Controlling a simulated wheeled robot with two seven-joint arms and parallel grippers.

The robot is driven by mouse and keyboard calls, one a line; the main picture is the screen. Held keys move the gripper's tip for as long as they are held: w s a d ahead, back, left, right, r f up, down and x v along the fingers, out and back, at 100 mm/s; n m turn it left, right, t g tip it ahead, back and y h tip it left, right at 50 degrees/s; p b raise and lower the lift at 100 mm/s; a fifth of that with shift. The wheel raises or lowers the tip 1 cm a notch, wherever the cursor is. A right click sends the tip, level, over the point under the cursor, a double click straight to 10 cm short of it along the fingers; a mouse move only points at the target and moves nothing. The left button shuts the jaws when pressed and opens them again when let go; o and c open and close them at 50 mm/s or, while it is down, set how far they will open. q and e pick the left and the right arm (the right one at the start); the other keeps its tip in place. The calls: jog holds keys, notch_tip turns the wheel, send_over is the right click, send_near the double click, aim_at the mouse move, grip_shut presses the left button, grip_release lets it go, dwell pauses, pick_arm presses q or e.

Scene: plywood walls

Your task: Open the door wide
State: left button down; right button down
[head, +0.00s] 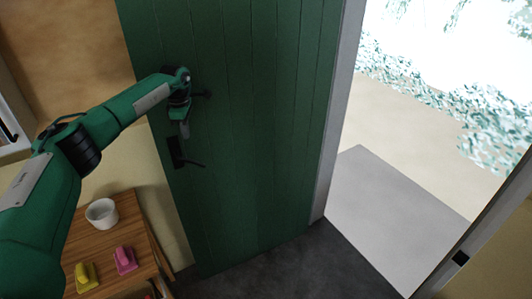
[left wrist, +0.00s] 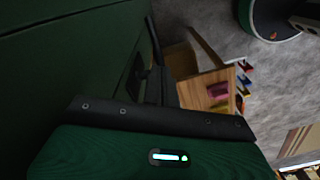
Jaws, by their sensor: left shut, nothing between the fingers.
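The green plank door (head: 265,130) stands swung open into the room, its hinged side at the door frame on the right and its free edge at the left. It also fills the upper left of the left wrist view (left wrist: 65,60). A dark lever handle (head: 190,162) on a dark plate sits near the free edge. My left gripper (head: 184,130) is shut and empty in front of the door face, just above the handle; I cannot tell whether it touches the door. My right gripper is not in view.
The doorway is open, with a pale grey slab (head: 395,210) outside. A wooden cabinet (head: 110,225) stands left of the door's free edge, bearing a white cup (head: 101,213), a yellow object (head: 86,277) and a pink object (head: 124,260). Dark floor (head: 300,268) before the doorway is clear.

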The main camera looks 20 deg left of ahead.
pick_arm(q)
jog(key=s+d+r+p, duration=0.5)
jog(key=s+d, duration=0.1)
jog(key=d, duration=0.1)
jog(key=shift+p, duration=0.35)
dwell(0.4)
